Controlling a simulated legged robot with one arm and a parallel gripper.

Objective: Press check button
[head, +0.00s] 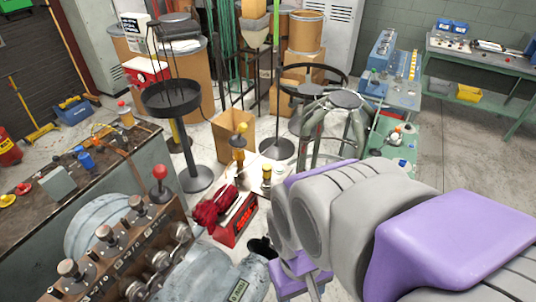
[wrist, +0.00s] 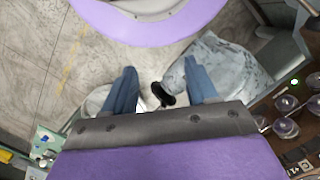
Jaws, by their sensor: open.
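The grey machine (head: 215,275) stands at the lower left of the head view. Its brown panel (head: 115,250) carries several metal knobs and a red ball-topped lever (head: 160,173). The machine's pale body (wrist: 230,65) and part of the knob panel (wrist: 288,125) show at the right of the wrist view, with a small green light (wrist: 294,82). I cannot tell which part is the check button. My gripper (wrist: 160,68) is open and empty, with its two blue fingers apart. A black knob (wrist: 163,95) on the machine shows between and beyond the fingers.
A cluttered workbench (head: 130,150) stands at left. A black round stand (head: 172,98), a red box (head: 235,218) and a cardboard box (head: 232,130) are behind the machine. A green table (head: 385,160) stands beyond my arm. Open floor (head: 450,155) lies at right.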

